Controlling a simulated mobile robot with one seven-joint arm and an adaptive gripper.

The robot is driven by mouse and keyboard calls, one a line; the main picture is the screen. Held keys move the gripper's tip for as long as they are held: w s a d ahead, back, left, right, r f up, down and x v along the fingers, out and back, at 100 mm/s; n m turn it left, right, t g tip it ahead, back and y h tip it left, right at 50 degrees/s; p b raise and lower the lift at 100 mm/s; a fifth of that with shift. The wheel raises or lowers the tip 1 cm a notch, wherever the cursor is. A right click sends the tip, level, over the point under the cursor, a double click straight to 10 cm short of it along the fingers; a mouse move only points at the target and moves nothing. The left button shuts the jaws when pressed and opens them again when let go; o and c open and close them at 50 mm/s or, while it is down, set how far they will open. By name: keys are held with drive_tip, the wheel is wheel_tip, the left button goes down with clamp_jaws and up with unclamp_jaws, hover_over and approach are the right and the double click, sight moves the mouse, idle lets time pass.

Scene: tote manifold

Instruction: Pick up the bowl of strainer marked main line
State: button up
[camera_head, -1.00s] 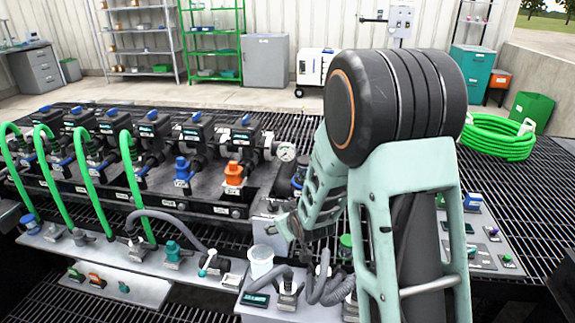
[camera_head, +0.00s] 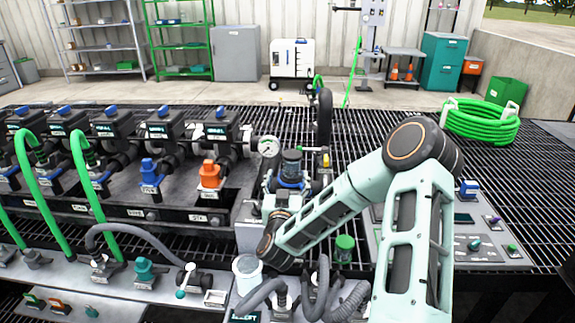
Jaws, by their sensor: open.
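A dark upright fitting with a blue collar (camera_head: 291,158) stands at the right end of the manifold, beside the gauge; it looks like a strainer. No "main line" mark is readable, and its lower part is hidden behind my arm. My gripper (camera_head: 282,198) appears at the end of the pale green arm, close in front of this fitting. It is open and holds nothing I can see, but its fingers are small and hard to make out. Whether it touches the fitting cannot be told. A whitish cup (camera_head: 247,272) stands on the front bench, below and left of my gripper.
A round gauge (camera_head: 268,147) sits left of the fitting. An orange valve (camera_head: 210,174) and a blue valve (camera_head: 151,172) are farther left. Grey hoses (camera_head: 318,290) and a green-capped fitting (camera_head: 344,246) crowd the front. Open grating (camera_head: 352,135) lies behind right.

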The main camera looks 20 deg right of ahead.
sight(292, 169)
drive_tip(key=x, duration=0.4)
drive_tip(key=w, duration=0.1)
drive_tip(key=w+d+b, duration=0.1)
drive_tip(key=w+d, duration=0.1)
drive_tip(key=shift+w+d+f, duration=0.25)
drive_tip(key=shift+w+f, duration=0.05)
drive_tip(key=shift+w+d+r+b, duration=0.1)
drive_tip(key=shift+w+b, duration=0.2)
drive_tip(key=shift+w, duration=0.15)
drive_tip(key=c, duration=1.3)
drive_tip(key=shift+c, duration=0.2)
drive_tip(key=shift+r, duration=0.1)
